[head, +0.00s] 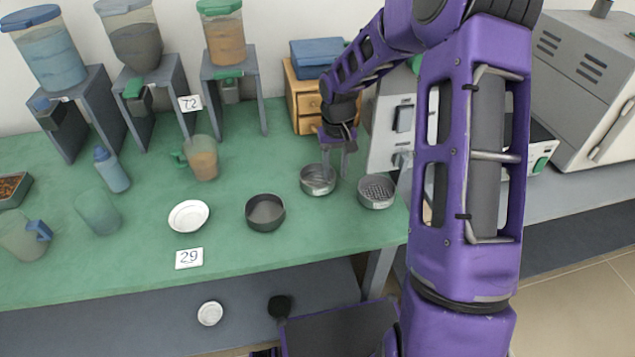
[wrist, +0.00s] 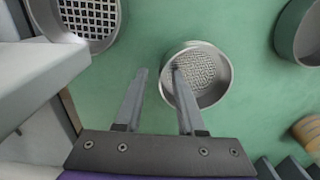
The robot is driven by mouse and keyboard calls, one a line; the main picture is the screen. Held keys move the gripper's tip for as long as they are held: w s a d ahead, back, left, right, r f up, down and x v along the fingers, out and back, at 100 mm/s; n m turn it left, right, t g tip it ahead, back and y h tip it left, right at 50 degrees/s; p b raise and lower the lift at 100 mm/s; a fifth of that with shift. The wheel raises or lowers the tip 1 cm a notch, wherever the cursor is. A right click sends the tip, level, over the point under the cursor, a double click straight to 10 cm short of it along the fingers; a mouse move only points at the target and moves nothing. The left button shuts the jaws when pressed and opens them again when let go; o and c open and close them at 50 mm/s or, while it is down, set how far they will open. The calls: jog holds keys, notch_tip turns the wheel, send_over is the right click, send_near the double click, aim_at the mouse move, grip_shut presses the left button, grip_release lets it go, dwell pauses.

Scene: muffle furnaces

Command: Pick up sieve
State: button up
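A round metal sieve (head: 317,187) with a fine mesh floor stands on the green bench top; it also shows in the wrist view (wrist: 205,78). A second, coarser-meshed sieve (head: 377,197) stands to its right and is cut off at the upper left of the wrist view (wrist: 90,14). My gripper (head: 334,168) points down at the right side of the fine sieve. In the wrist view its two fingers (wrist: 158,70) are apart with nothing held. One fingertip overlaps the sieve's opening near its wall and the other lies outside the rim. Contact cannot be told.
A dark round pan (head: 265,213) and a white dish (head: 188,217) stand left of the sieves. A grey appliance (head: 390,130) and a small wooden drawer box (head: 300,100) stand close behind. Mugs, a bottle and hoppers fill the left.

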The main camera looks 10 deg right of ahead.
jog(key=shift+f, duration=0.1)
jog(key=shift+c, duration=0.2)
grip_shut()
dwell(1.2)
